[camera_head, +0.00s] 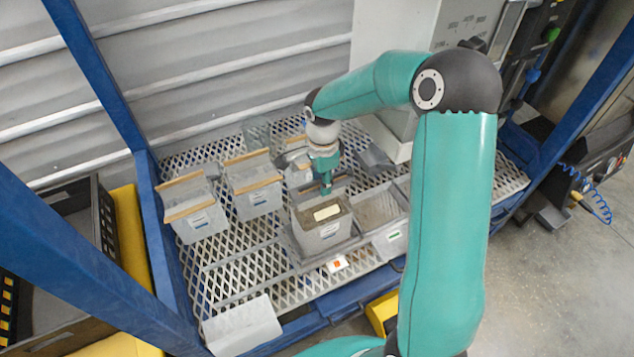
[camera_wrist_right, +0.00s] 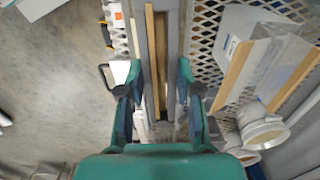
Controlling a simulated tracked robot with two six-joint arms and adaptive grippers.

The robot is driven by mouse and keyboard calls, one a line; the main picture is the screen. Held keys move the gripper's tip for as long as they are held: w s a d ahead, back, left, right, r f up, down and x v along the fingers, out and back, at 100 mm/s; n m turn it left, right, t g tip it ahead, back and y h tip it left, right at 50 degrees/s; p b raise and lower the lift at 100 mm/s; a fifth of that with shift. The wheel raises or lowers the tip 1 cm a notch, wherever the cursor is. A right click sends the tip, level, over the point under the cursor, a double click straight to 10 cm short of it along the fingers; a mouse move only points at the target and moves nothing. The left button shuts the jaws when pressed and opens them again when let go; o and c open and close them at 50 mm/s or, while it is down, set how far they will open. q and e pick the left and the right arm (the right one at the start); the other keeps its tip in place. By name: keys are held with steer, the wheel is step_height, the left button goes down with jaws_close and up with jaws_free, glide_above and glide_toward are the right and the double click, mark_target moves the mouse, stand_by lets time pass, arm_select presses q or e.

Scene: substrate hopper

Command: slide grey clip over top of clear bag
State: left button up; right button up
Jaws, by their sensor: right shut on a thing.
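My right gripper (camera_head: 326,186) points down over the back edge of a clear bag (camera_head: 318,232) with brown contents and a pale label, standing in a grey holder. In the right wrist view my right gripper (camera_wrist_right: 160,78) is shut on a narrow grey piece (camera_wrist_right: 172,45), which looks like the grey clip. Tan strips (camera_wrist_right: 151,40) run lengthwise beside it between the fingers. The gripper hides much of the grey piece in the head view, so I cannot tell whether it sits over the bag's top. My left gripper is not in view.
Two clear bags with tan bars (camera_head: 197,224) (camera_head: 255,201) stand to the left on the mesh table (camera_head: 225,280). A grey bin (camera_head: 389,240) stands right of the holder. Blue posts flank the table.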

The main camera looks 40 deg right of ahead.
steer(key=shift+a, duration=0.1)
steer(key=o, duration=1.2)
steer(key=shift+s, duration=0.1)
steer(key=shift+c, duration=0.2)
steer(key=shift+o, duration=0.7)
steer(key=o, duration=0.4)
steer(key=shift+s, duration=0.1)
steer(key=shift+r, duration=0.1)
